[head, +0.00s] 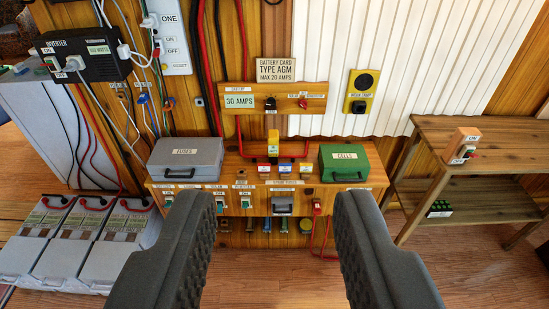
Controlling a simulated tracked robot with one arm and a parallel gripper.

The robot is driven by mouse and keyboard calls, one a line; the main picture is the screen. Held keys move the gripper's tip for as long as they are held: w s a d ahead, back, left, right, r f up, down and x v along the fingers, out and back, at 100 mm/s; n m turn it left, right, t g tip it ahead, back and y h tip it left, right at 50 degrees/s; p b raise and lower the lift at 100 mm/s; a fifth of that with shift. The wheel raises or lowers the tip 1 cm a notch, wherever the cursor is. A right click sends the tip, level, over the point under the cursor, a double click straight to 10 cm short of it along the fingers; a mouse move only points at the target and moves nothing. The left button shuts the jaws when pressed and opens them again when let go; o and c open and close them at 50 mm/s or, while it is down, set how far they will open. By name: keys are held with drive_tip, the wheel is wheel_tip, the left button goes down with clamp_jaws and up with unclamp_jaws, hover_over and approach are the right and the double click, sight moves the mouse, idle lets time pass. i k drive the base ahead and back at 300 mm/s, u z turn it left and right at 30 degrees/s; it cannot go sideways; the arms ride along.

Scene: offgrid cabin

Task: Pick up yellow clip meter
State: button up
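A small upright yellow device (273,144), which looks like the clip meter, stands at the back of the wooden bench (232,170), with red leads close on either side. It is small in view and its details are hard to make out. A second yellow item, a plate with a black round part (361,91), is on the wall to the upper right. My gripper (275,205) is open, with its two dark fingers wide apart in the foreground. Nothing is between the fingertips; the yellow device shows beyond them, near the middle of the gap.
A grey case (186,158) and a green case (344,162) sit on the bench at either side. Switches line its front, and a red cable loop (322,235) hangs there. Batteries (75,240) stand at left, a wooden shelf table (480,145) at right. Floor shows below the bench.

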sight(273, 135)
drive_tip(key=u, duration=1.7)
drive_tip(key=i, duration=2.05)
drive_tip(key=z, duration=2.95)
drive_tip(key=i, duration=1)
drive_tip(key=u, duration=0.05)
